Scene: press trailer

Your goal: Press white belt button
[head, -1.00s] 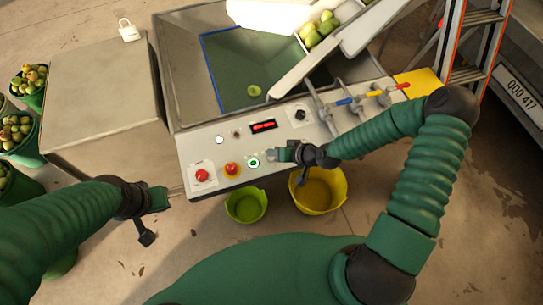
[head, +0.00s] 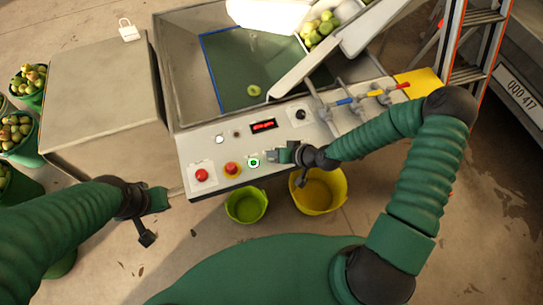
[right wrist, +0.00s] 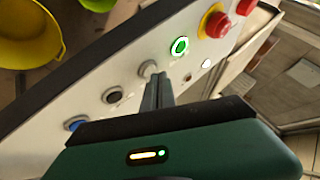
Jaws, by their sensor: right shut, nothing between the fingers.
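The control panel (head: 210,158) slopes below the hopper. In the right wrist view, a whitish push button (right wrist: 147,68) sits between the lit green ring button (right wrist: 180,46) and a black button (right wrist: 113,95). My right gripper (head: 271,156) is shut and empty, just right of the green button in the head view. In the right wrist view, its fingertips (right wrist: 160,76) are right beside the whitish button; contact is unclear. In the head view the gripper hides that button. A small round white light (head: 219,139) is higher on the panel. My left gripper (head: 177,191) is near the panel's left corner; its fingers are too small to judge.
A red button (head: 202,175) and a red mushroom button on yellow (head: 232,168) are left of the green one. A blue button (right wrist: 75,123) lies beyond the black one. Green (head: 245,206) and yellow (head: 320,192) buckets stand below the panel. Valve levers (head: 372,93) are at right.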

